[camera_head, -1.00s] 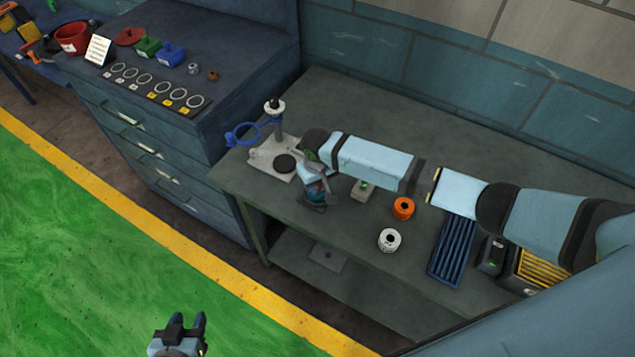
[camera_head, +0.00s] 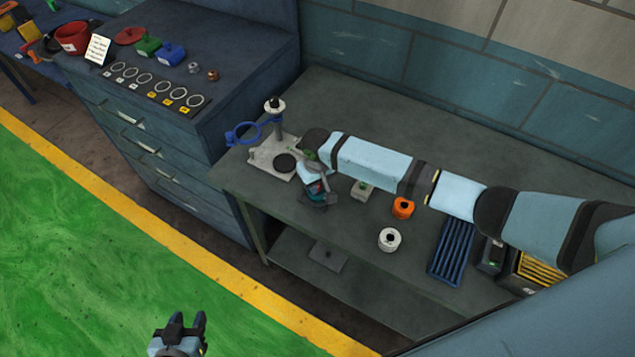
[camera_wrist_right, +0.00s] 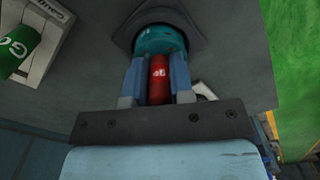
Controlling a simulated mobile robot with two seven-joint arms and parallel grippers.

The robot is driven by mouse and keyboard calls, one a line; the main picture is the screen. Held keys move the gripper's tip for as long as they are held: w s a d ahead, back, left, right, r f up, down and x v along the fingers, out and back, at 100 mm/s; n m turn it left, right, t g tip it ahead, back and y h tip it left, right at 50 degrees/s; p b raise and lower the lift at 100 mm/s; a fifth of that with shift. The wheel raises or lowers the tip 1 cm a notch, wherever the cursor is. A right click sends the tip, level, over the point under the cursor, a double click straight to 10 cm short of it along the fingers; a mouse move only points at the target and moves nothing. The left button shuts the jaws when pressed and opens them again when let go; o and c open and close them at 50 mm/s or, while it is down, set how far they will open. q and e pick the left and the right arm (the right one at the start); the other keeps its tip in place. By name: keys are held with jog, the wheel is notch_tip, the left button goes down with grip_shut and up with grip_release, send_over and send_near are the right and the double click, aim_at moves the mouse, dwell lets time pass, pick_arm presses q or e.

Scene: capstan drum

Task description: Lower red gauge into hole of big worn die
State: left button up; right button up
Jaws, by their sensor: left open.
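My right gripper (camera_wrist_right: 158,82) is shut on the red gauge (camera_wrist_right: 159,78), a red cylinder with a small white mark. A teal round piece (camera_wrist_right: 158,38), seemingly the big worn die, sits in a dark grey holder just beyond the fingertips. It also shows in the head view (camera_head: 316,188), at the front edge of the bench, partly behind my right arm. The gauge's far end meets the teal piece in the picture; its hole and the depth of the gauge are hidden. My left gripper (camera_head: 185,325) is open and empty over the floor, away from the bench.
A stand (camera_head: 272,158) is at the bench's left end. An orange ring (camera_head: 403,207), a white ring (camera_head: 390,239) and a blue tray (camera_head: 452,250) lie to the right.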

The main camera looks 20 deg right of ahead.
jog(key=o, duration=0.5)
pick_arm(q)
jog(key=shift+a, duration=0.1)
pick_arm(e)
notch_tip(320, 180, up, 4)
jog(key=shift+f+b, duration=0.15)
jog(key=shift+b, duration=0.15)
pick_arm(q)
jog(key=shift+w+a+f+b, duration=0.1)
jog(key=shift+a+f+b, duration=0.15)
jog(key=shift+f, duration=0.25)
jog(key=shift+w+a+f+b, duration=0.1)
jog(key=shift+f+b, duration=0.2)
jog(key=shift+f, duration=0.2)
pick_arm(e)
notch_tip(320, 180, up, 10)
pick_arm(q)
jog(key=shift+s+f, duration=0.2)
jog(key=shift+s, duration=0.2)
